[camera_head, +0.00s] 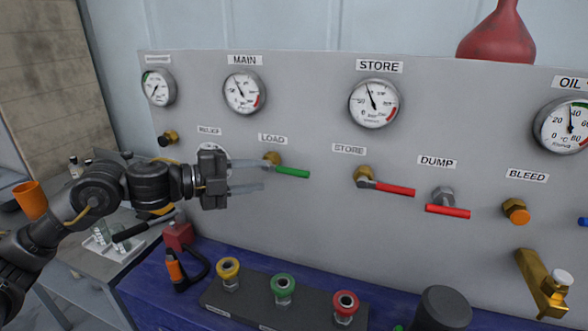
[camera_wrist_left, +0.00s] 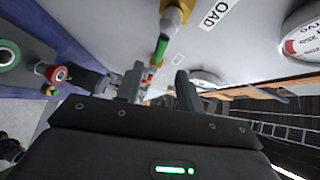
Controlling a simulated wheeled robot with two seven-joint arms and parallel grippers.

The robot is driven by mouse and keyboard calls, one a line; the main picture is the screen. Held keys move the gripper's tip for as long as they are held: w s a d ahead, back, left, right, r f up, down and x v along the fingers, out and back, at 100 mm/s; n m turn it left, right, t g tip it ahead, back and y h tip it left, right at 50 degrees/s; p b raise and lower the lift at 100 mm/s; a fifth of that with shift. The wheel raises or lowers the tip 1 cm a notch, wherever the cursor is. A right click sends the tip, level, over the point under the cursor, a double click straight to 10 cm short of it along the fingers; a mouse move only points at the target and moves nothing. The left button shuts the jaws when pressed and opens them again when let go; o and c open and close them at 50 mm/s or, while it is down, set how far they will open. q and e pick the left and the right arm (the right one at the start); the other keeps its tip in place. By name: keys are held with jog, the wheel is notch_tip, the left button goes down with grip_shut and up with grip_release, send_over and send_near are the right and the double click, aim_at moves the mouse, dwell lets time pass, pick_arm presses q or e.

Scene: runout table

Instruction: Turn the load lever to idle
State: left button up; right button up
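The load lever (camera_head: 292,173) is a green handle on a brass valve (camera_head: 272,158) under the LOAD label on the grey panel. It points right and slightly down. My left gripper (camera_head: 262,174) is just left of the lever, with its two pale fingers pointing toward it. The fingers are apart with nothing between them. In the left wrist view the green lever (camera_wrist_left: 160,48) and its brass valve (camera_wrist_left: 176,16) show beyond the open fingertips (camera_wrist_left: 158,75). I cannot tell whether a fingertip touches the valve. My right gripper is not in view.
Red levers for STORE (camera_head: 394,189) and DUMP (camera_head: 447,211) sit to the right on the panel. Gauges (camera_head: 243,92) are above. Yellow (camera_head: 228,268), green (camera_head: 283,288) and red (camera_head: 345,303) ringed fittings stand below on a dark strip. A red-topped block (camera_head: 178,235) is below my left arm.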

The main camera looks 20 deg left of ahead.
aim_at(290, 171)
pick_arm(q)
jog(key=p+x, duration=0.2)
jog(key=x, duration=0.7)
jog(key=shift+p, duration=0.4)
jog(key=shift+w+d+f, duration=0.15)
jog(key=shift+w+d, duration=0.15)
jog(key=shift+d, duration=0.1)
grip_shut()
